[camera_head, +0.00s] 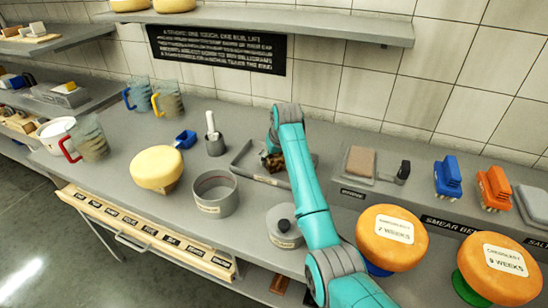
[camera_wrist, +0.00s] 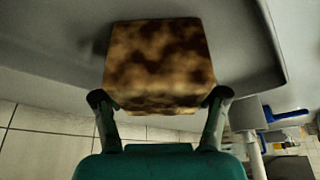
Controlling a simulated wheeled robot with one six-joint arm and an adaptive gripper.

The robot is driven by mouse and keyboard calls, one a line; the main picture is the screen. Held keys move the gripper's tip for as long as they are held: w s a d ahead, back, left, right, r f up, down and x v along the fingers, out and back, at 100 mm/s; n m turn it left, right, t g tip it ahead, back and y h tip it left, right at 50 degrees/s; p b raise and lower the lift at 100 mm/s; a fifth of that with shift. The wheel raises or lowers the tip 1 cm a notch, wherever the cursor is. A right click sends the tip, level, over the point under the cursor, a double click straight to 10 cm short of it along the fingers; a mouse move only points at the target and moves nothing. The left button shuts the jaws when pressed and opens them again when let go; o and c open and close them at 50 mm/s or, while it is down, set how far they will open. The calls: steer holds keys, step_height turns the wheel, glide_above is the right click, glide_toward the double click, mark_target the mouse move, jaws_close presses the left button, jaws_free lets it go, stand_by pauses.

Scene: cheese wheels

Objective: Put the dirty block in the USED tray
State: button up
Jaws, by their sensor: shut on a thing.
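The dirty block, a cube mottled brown and tan, fills the middle of the wrist view (camera_wrist: 160,60). My gripper (camera_wrist: 160,103) is shut on it, with one finger at each side. I cannot tell whether the block touches the tray floor. No USED label is readable on this tray.
A small tray with a brown slab (camera_head: 361,163) stands right of my arm. A grey pot (camera_head: 214,195), a lidded pot (camera_head: 284,228), a mortar with pestle (camera_head: 214,143) and a yellow cheese wheel (camera_head: 157,168) stand nearby. Orange wheels (camera_head: 391,240) stand at the front right.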

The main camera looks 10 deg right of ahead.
steer(key=o, duration=1.2)
steer(key=v, duration=1.2)
steer(key=shift+s, duration=0.1)
